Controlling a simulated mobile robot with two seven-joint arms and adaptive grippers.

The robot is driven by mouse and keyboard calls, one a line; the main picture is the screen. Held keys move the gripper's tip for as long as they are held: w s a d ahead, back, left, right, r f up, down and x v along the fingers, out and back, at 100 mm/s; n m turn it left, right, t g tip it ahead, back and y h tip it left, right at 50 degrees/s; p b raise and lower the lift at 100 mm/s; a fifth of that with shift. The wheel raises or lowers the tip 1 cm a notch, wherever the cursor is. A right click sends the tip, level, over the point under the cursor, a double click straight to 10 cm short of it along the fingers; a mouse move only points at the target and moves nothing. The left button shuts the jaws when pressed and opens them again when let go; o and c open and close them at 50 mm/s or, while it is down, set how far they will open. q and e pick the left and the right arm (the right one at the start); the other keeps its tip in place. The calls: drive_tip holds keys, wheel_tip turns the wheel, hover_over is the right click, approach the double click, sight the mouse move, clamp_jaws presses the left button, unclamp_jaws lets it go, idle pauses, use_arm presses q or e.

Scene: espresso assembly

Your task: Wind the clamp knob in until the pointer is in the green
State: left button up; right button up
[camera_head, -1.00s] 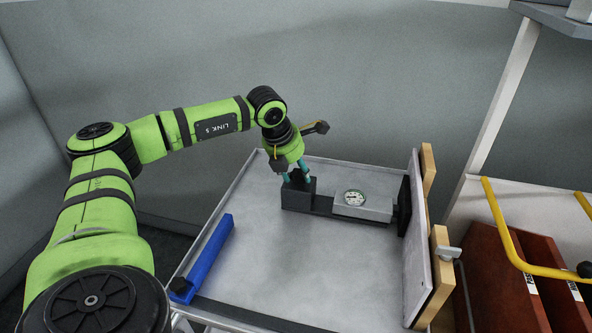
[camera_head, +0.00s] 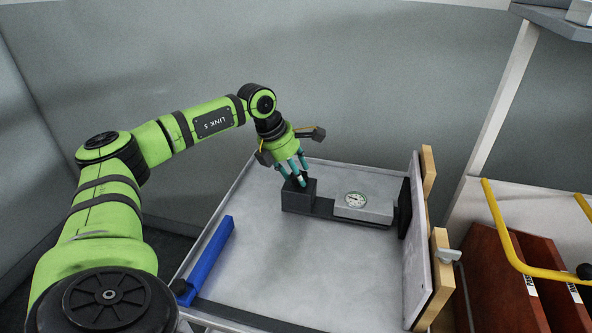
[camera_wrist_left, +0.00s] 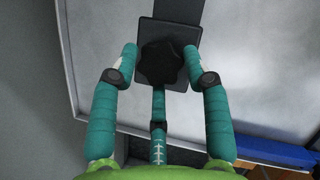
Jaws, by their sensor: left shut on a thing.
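The clamp (camera_head: 322,208) lies on the grey tray, with a dark block at its left end and a light grey body to the right. A round dial gauge (camera_head: 356,200) sits on that body; its pointer is too small to read against the green. The dark lobed clamp knob (camera_wrist_left: 160,63) is on top of the block in the left wrist view. My left gripper (camera_head: 299,181) is above the block, its teal fingers around the knob from several sides and shut on it. In the head view the fingers mostly hide the knob. My right gripper is not in view.
A blue bar (camera_head: 210,262) lies along the tray's left edge. A grey plate with wooden blocks (camera_head: 440,275) stands at the tray's right. Farther right are a yellow rail (camera_head: 510,245) and brown boxes (camera_head: 510,285). The tray's front middle is clear.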

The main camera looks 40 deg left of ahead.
use_arm(q)
drive_tip(key=m+g+h+p, duration=0.1)
drive_tip(key=m, duration=0.3)
drive_tip(key=shift+f+m, duration=0.15)
drive_tip(key=shift+m, duration=0.15)
drive_tip(key=m, duration=0.1)
drive_tip(key=m+g+h, duration=0.1)
drive_tip(key=shift+w+a+m, duration=0.15)
drive_tip(key=shift+m, duration=0.15)
drive_tip(key=m+g, duration=0.1)
drive_tip(key=m, duration=0.1)
drive_tip(key=shift+w+m, duration=0.15)
drive_tip(key=shift+m, duration=0.15)
drive_tip(key=shift+w+a+m+g, duration=0.15)
drive_tip(key=shift+m+g, duration=0.35)
drive_tip(key=shift+m, duration=1)
drive_tip(key=o, duration=1.1)
drive_tip(key=shift+a, duration=0.15)
